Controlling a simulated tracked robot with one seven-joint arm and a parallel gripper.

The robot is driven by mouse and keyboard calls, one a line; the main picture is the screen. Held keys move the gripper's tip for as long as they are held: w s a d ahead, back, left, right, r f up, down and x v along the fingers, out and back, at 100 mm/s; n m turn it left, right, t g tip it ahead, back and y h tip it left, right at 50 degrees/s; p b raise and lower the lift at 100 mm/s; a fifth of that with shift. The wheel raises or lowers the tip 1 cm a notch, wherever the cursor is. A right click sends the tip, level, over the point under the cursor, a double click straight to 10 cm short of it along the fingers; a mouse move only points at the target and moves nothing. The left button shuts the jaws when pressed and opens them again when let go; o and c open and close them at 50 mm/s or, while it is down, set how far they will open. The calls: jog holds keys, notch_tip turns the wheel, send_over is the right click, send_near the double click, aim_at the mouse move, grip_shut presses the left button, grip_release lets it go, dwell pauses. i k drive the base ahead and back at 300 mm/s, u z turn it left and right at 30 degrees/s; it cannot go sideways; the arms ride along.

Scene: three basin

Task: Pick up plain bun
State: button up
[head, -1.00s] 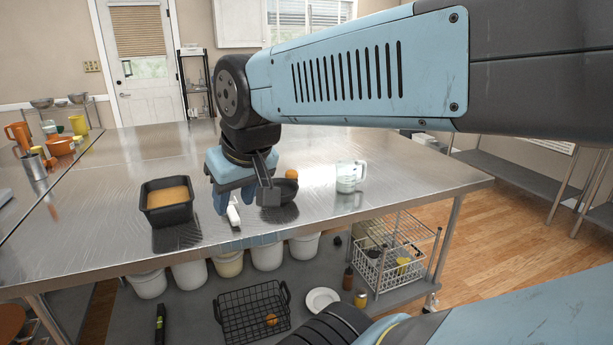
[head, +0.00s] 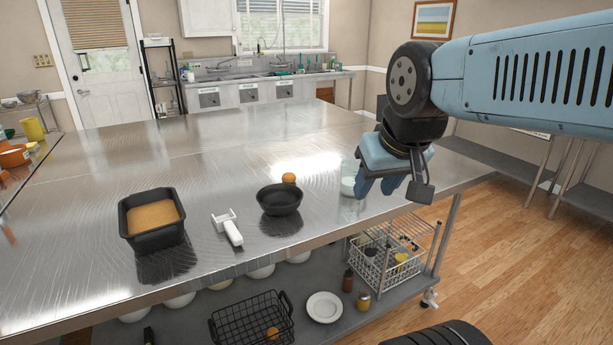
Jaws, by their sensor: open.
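A small round orange-brown thing (head: 289,178), bun-like in shape, sits on the steel table just behind a black bowl-shaped pan (head: 279,200). A similar round thing (head: 272,333) lies in the black wire basket (head: 240,320) on the lower shelf. I cannot tell which of the two is the plain bun. My gripper (head: 377,189) is open and empty, pointing down over the right part of the table. It is to the right of the pan and the round thing, apart from both.
Below are a white plate (head: 324,307), jars and a white wire rack (head: 372,270). The table's back half (head: 250,140) is clear.

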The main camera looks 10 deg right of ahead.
aim_at(289, 178)
jog(key=z, duration=0.75)
jog(key=i, duration=1.05)
jog(key=u, duration=0.35)
